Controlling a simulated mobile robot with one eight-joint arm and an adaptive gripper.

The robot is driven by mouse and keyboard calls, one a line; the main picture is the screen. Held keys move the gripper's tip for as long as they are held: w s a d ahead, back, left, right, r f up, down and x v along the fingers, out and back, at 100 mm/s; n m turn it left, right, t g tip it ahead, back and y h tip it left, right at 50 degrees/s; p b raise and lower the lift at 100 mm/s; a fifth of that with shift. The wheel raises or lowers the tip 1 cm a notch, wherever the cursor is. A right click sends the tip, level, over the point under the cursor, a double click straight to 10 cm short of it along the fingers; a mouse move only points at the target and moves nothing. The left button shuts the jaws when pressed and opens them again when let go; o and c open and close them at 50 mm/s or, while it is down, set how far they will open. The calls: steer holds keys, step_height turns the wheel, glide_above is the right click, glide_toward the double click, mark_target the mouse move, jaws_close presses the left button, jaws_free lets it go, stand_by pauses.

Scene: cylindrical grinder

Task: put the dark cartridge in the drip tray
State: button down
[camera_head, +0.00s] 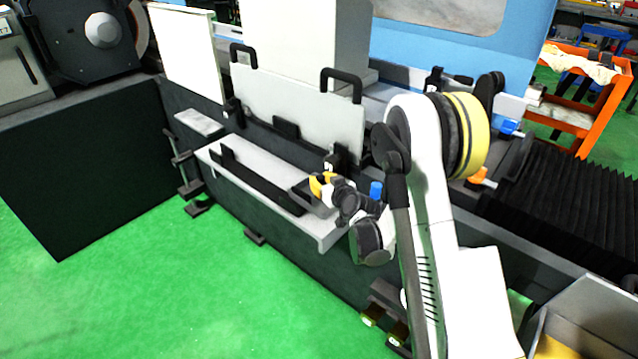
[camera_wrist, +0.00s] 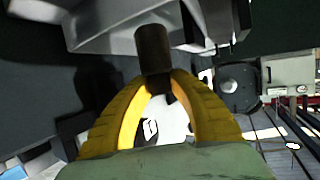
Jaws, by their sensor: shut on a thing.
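The dark cartridge (camera_wrist: 152,52) is a brown-black cylinder in the wrist view, held at the tips of my gripper's yellow fingers (camera_wrist: 172,78). My gripper is shut on it. In the head view my gripper (camera_head: 321,184) is by the right end of the light ledge, and I cannot make out the cartridge there. A small grey tray (camera_head: 303,190), which looks like the drip tray, sits on that ledge just below the fingers. A grey metal rim (camera_wrist: 95,38) shows behind the cartridge in the wrist view. I cannot tell whether the cartridge touches the tray.
The light ledge (camera_head: 222,158) runs along the machine front with a long dark bar on it. A pale panel with black handles (camera_head: 300,110) stands behind it. A blue-capped thing (camera_head: 376,190) is close right of the gripper. Green floor (camera_head: 130,270) is clear in front.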

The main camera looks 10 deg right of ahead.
steer(key=shift+w+a+f, duration=0.1)
steer(key=shift+w+f, duration=0.6)
steer(key=shift+f, duration=0.15)
steer(key=shift+r, duration=0.15)
steer(key=c, duration=1.2)
jaws_free()
steer(key=shift+c, duration=0.2)
steer(key=shift+s, duration=0.15)
